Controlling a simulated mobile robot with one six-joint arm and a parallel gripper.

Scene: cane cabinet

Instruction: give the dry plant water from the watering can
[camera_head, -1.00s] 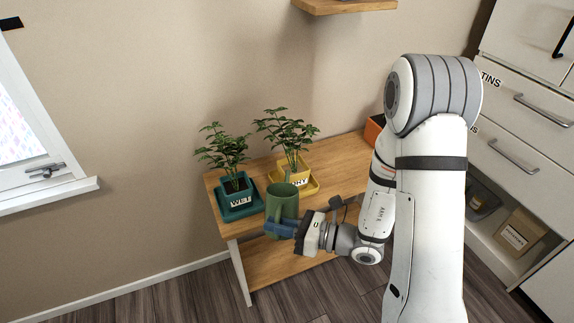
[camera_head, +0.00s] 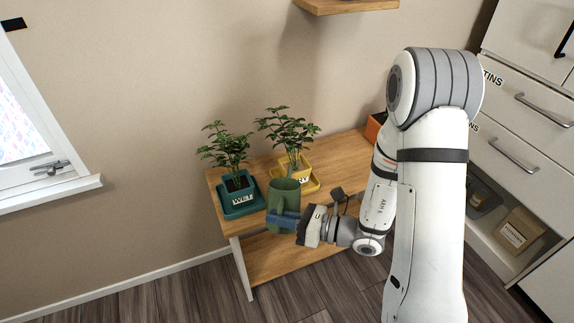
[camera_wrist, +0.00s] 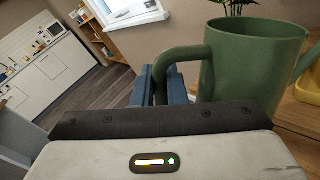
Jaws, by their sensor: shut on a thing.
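The green watering can (camera_head: 284,193) is held in front of the table's front edge, close to upright. My gripper (camera_head: 284,220) is shut on its handle; the wrist view shows the blue fingers (camera_wrist: 165,88) around the handle of the can (camera_wrist: 252,65). The plant in the yellow pot (camera_head: 291,165) stands on a yellow saucer (camera_head: 312,184), right behind the can. Its label is mostly hidden by the can now, but read "DRY" earlier. The plant in the teal pot (camera_head: 238,182), labelled as wet, stands to the left on a teal saucer (camera_head: 240,208).
Both plants stand on a wooden table (camera_head: 345,152) against the wall, with a lower shelf (camera_head: 275,262). An orange box (camera_head: 375,127) stands at the table's right end, partly behind my arm. A wall shelf (camera_head: 345,5) hangs above. Drawers (camera_head: 520,110) are at right.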

